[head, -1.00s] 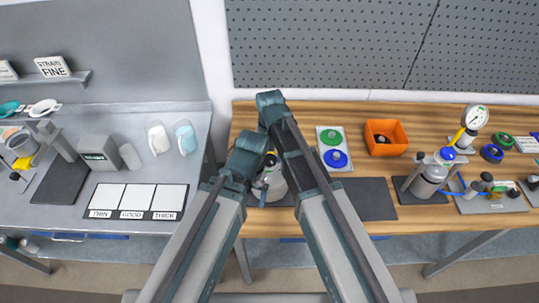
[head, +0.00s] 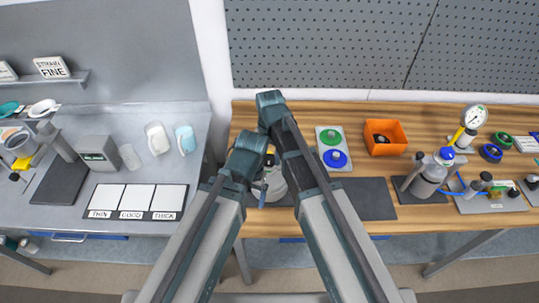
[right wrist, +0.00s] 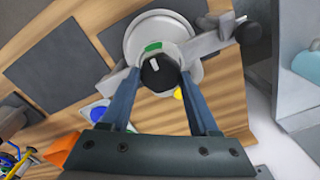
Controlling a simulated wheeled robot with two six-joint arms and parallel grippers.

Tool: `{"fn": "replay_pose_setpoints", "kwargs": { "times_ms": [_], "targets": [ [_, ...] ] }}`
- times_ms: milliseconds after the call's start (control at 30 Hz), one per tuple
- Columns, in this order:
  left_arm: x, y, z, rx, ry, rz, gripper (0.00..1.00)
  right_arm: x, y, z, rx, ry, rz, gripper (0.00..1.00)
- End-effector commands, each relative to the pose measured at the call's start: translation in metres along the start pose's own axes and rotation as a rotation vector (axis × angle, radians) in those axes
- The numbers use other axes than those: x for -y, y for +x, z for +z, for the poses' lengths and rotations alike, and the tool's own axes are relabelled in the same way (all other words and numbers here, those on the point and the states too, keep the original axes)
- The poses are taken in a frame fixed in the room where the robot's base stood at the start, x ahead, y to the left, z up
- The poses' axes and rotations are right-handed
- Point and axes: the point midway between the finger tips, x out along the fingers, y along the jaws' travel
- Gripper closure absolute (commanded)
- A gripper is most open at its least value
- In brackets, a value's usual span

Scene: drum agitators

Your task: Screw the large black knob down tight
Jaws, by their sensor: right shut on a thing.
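The large black knob (right wrist: 158,72) with a white mark sits on the pale hub of a round white drum in the right wrist view. A green patch shows on the hub beside the knob. My right gripper (right wrist: 157,76) has its two blue fingers on either side of the knob and is shut on it. In the head view the drum (head: 277,184) shows between my two arms; the knob is mostly hidden there by my arm links.
A metal bracket (right wrist: 205,42) crosses the drum, with a smaller black knob (right wrist: 247,32) at its end. A tray with green and blue discs (head: 333,166) and an orange bin (head: 385,137) stand to the right. A dark mat (head: 365,199) is bare.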

Motion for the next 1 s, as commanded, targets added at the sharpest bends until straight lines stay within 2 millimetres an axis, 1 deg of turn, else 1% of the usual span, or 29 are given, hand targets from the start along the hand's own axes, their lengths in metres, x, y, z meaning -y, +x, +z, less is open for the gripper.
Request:
{"fn": "replay_pose_setpoints", "kwargs": {
  "times_ms": [300, 333, 467, 500, 833, 1000],
  "targets": [
    [0.0001, -0.0008, 0.0000, 0.000, 0.000, 0.000, 0.08, 0.0006, -0.0008, -0.0010, -0.002, 0.001, -0.001, 0.94],
    [0.0001, -0.0008, 0.0000, 0.000, 0.000, 0.000, 0.08, 0.0006, -0.0008, -0.0010, -0.002, 0.001, -0.001, 0.33],
    [0.0001, -0.0006, 0.0000, 0.000, 0.000, 0.000, 0.08, 0.0005, -0.0006, -0.0007, -0.002, 0.001, -0.001, 0.10],
    [0.0001, -0.0006, 0.0000, 0.000, 0.000, 0.000, 0.08, 0.0004, -0.0006, -0.0007, -0.001, 0.000, -0.001, 0.08],
    [0.0001, -0.0014, 0.0001, 0.000, 0.000, 0.000, 0.08, 0.0002, -0.0014, -0.0002, -0.001, 0.000, 0.000, 0.08],
    [0.0009, -0.0095, 0.0006, 0.000, 0.000, 0.000, 0.08, 0.0001, -0.0095, -0.0002, 0.000, 0.000, 0.000, 0.08]
  ]
}}
